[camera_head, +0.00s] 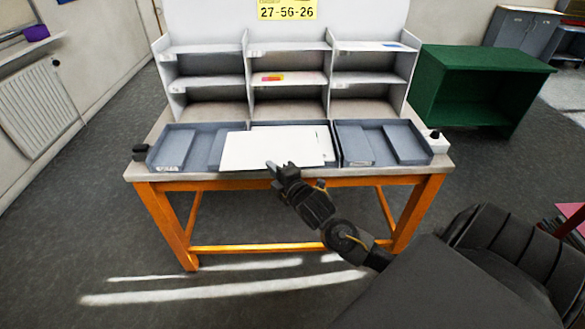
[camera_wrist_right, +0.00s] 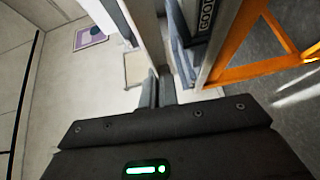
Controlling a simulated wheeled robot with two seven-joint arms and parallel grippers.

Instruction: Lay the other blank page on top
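A white blank page (camera_head: 270,149) lies flat or nearly flat over the middle grey-blue tray and overlaps the divider to its left. My right gripper (camera_head: 281,170) is at the page's near edge. In the right wrist view, the two fingers (camera_wrist_right: 157,92) are close together on a pale thin edge, which looks like the page. Another pale sheet edge (camera_head: 327,141) shows just right of the page, in the middle tray; the rest of it is hidden. I cannot tell whether the page touches what lies under it. My left gripper is not in view.
The trays stand in a row on the table (camera_head: 300,176). The left tray (camera_head: 172,148) and right tray (camera_head: 385,143) hold grey-blue pieces. A white shelf unit (camera_head: 248,65) rises behind, with coloured strips (camera_head: 273,78) in its middle. A green cabinet (camera_head: 470,85) stands right.

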